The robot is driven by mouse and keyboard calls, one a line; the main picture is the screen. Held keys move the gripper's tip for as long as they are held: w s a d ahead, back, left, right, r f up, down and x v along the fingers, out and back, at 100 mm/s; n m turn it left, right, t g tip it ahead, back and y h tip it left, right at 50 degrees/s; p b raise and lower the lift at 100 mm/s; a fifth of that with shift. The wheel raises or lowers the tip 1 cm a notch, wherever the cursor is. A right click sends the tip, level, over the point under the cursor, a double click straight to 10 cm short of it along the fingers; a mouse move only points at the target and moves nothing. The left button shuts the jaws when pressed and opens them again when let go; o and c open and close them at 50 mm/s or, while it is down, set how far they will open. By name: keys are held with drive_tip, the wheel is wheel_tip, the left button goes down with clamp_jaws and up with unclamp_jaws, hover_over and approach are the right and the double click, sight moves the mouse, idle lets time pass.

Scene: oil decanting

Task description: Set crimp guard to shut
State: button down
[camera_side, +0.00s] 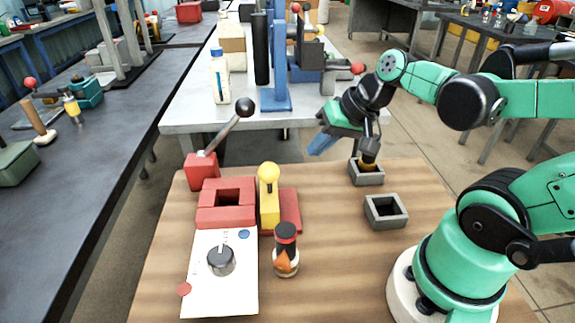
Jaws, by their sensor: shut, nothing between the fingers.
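The crimp guard appears to be the yellow upright slab with a round yellow knob (268,195). It stands on a red base (290,208), at the right side of a red block with a square opening (226,215). The slab stands beside the opening, which shows uncovered from above. My gripper (320,147), with blue fingers, is shut and empty. It hangs in the air toward the back of the wooden table, to the right of the guard and well apart from it.
A red lever box with a black-knobbed lever (233,120) stands behind the block. In front lie a dial panel (221,290) and a small dark-capped bottle (286,262). Two grey square holders stand at right, one empty (386,226), one filled (366,178).

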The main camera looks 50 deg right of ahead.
drive_tip(key=v, duration=0.8)
drive_tip(key=w+a+f+n+h, duration=0.1)
drive_tip(key=w+a+f+n, duration=0.4)
drive_tip(key=shift+f+n+t+h, duration=0.2)
drive_tip(key=shift+n+t+h, duration=0.1)
drive_tip(key=shift+n+h, duration=0.1)
idle(1.0)
